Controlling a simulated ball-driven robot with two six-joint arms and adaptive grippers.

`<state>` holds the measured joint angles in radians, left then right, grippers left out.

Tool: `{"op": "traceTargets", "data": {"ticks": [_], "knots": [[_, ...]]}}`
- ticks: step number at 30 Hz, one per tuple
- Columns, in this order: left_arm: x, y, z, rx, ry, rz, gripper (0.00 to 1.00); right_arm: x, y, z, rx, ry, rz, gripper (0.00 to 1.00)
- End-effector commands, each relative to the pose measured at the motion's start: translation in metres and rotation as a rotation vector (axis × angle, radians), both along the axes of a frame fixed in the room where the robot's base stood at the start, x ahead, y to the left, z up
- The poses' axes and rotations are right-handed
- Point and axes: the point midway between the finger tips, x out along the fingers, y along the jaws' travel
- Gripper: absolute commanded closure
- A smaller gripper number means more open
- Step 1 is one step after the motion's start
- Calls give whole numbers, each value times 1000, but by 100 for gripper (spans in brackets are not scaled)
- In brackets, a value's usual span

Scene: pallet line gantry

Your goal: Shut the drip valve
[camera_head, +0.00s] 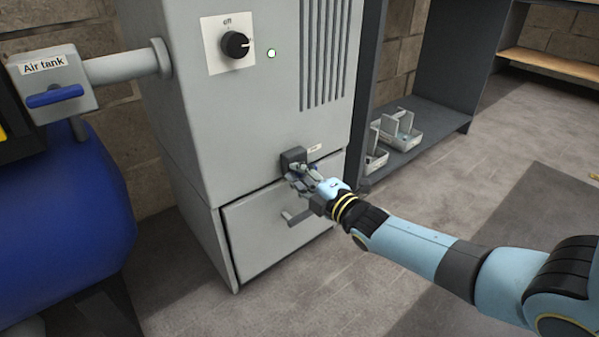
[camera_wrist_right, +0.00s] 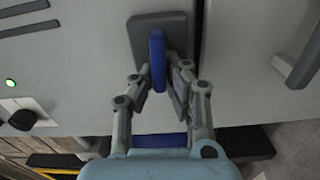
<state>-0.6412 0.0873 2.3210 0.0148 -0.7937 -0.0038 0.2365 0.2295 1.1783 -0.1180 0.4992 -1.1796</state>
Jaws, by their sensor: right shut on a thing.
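The drip valve (camera_head: 292,157) is a small dark block low on the grey cabinet's front, with a small white label beside it. In the right wrist view its dark grey plate shows with a blue handle (camera_wrist_right: 157,60) standing out from it. My right gripper (camera_head: 299,179) is at the valve, with its fingers on either side of the blue handle. In the right wrist view the gripper (camera_wrist_right: 160,82) is shut on this handle. In the head view the fingers hide most of the handle. My left gripper is in neither view.
The grey cabinet (camera_head: 225,120) carries a black knob (camera_head: 235,44) marked off and a lit green lamp (camera_head: 271,53). A drawer (camera_head: 260,235) with a bar handle is below the valve. A blue tank (camera_head: 60,210) and the Air tank valve (camera_head: 55,95) stand left. Floor at right is open.

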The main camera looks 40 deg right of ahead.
Motion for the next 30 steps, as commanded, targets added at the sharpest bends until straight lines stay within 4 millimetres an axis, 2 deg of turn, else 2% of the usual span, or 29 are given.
{"op": "traceTargets", "data": {"ticks": [7, 21, 22, 27, 30], "knots": [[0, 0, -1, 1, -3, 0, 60, -2, 0, -4, -62, 0, -1, 100], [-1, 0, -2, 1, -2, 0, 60, -2, 0, -5, -76, 0, 0, 100], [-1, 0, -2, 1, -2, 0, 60, -2, 0, -5, -76, 0, 0, 89], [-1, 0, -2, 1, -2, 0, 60, -1, 0, -4, -75, -2, 0, 66], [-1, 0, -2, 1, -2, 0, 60, -1, 0, -3, -74, -3, 0, 64]]}}
